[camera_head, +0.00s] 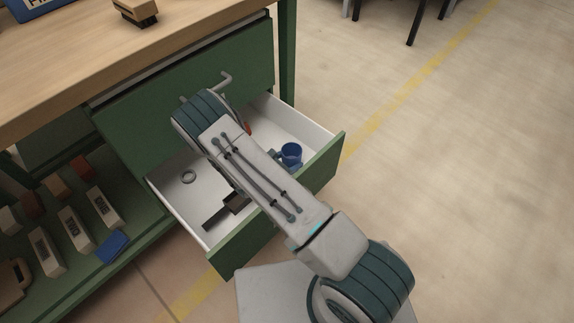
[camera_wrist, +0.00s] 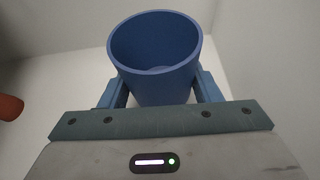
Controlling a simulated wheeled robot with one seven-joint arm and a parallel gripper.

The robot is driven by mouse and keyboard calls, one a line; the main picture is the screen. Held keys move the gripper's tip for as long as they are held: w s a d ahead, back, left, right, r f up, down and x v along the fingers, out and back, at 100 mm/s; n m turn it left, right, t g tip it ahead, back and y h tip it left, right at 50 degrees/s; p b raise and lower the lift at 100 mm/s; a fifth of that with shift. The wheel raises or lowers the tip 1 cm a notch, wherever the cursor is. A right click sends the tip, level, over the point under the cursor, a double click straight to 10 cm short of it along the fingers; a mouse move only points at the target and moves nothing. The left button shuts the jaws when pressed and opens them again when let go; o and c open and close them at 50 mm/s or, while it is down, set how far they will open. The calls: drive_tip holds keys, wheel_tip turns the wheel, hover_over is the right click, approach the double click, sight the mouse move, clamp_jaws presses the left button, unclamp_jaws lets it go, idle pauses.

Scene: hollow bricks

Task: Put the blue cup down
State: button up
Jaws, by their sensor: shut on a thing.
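The blue cup (camera_head: 291,153) is inside the open green drawer, near its right end. The cup also shows in the wrist view (camera_wrist: 155,55), with its open mouth facing the camera and its inside empty. My gripper (camera_wrist: 160,92) is shut on the cup, one finger on each side of its wall. In the head view my arm hides most of the gripper. The open drawer (camera_head: 325,160) has white inner walls and a green front. I cannot tell whether the cup's base touches the drawer floor.
A grey ring (camera_head: 189,177) and a dark tool (camera_head: 226,210) lie in the drawer's left part. A reddish object (camera_wrist: 10,107) is left of the cup. The wooden worktop (camera_head: 60,60) is above. A lower shelf with several bricks (camera_head: 75,228) is at left.

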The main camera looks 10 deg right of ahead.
drive_tip(key=shift+f, duration=0.85)
drive_tip(key=shift+f, duration=0.15)
drive_tip(key=o, duration=1.1)
drive_tip(key=shift+o, duration=0.2)
drive_tip(key=p+v, duration=0.2)
drive_tip(key=v, duration=1)
